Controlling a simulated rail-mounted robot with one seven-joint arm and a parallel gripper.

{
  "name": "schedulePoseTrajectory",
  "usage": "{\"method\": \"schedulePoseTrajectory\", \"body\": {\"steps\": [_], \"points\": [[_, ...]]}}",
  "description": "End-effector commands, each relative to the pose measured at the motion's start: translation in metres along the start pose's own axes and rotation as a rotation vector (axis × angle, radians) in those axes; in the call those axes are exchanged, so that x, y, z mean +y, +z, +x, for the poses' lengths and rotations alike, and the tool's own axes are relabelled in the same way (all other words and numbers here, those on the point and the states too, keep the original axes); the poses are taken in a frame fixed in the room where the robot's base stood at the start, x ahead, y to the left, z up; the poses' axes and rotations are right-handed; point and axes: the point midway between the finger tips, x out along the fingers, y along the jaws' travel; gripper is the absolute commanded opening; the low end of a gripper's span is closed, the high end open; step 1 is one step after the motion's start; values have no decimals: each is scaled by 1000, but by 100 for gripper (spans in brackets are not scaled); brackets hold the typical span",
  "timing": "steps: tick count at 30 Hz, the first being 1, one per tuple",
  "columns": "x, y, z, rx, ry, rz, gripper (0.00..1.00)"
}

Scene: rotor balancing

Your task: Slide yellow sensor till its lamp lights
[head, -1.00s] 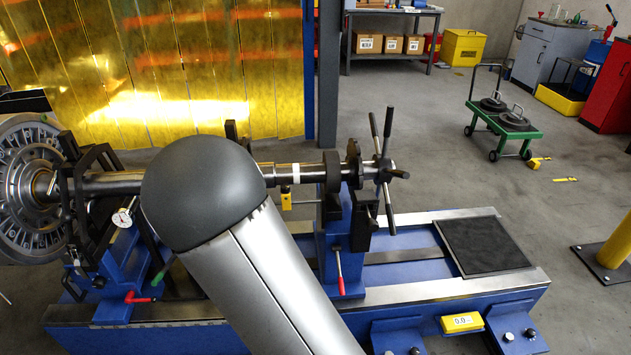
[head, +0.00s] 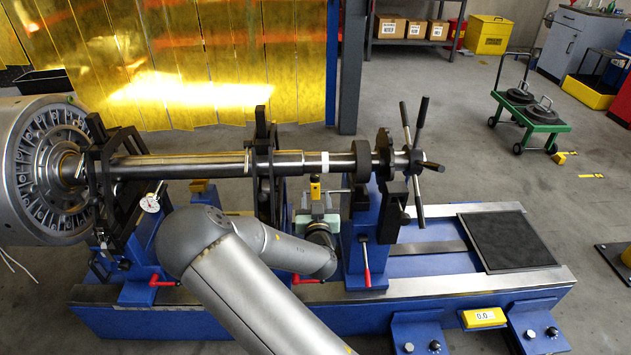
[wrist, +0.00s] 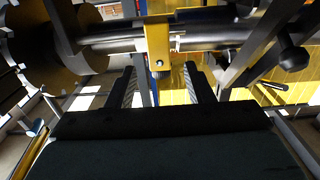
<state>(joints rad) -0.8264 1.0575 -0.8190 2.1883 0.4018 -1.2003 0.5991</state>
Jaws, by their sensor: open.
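The yellow sensor (head: 315,188) hangs just below the horizontal shaft (head: 220,165), slightly left of a white band (head: 325,162) on it. In the wrist view the sensor (wrist: 158,42) is a yellow block with a dark round knob under it. My gripper (wrist: 163,82) is open, one finger to each side of the sensor's lower end in that view. I cannot tell whether either finger touches it. In the head view my wrist is right below the sensor and the fingers are hard to make out. No lit lamp can be made out on the sensor.
Black and blue shaft supports stand left (head: 264,170) and right (head: 367,235) of my wrist. A red-handled lever (head: 367,275) and a handwheel (head: 418,160) are on the right one. A dial gauge (head: 149,203) is at left. The bed's right end holds a black mat (head: 507,241).

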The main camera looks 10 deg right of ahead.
Motion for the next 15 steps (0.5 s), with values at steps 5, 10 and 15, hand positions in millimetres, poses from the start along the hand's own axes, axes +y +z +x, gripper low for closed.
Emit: {"method": "schedulePoseTrajectory", "body": {"steps": [5, 10, 15], "points": [[0, 0, 39, 1, 0, -2, 47], [0, 0, 67, 1, 0, -1, 47], [1, 1, 81, -1, 1, -1, 47]]}}
